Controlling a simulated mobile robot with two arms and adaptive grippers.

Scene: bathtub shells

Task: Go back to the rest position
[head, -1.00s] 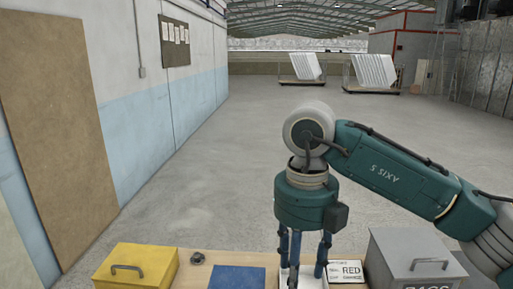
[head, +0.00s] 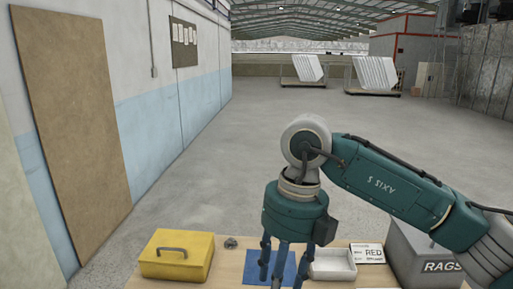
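My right arm comes in from the right, and its gripper (head: 283,277) points down over the blue mat (head: 254,272) on the table. Its fingers stand apart, and I see nothing held between them. The fingertips are near the bottom edge of the picture, and I cannot tell if they touch the mat. The white tray (head: 333,274) is just right of the fingers and looks empty. My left gripper is not in view.
On the wooden table (head: 226,270) stand a closed yellow box (head: 178,262), a small dark round part (head: 231,243), a RED label card (head: 368,253) and a grey RAGS box (head: 412,250). Shells on carts (head: 375,73) stand far back. The floor beyond is open.

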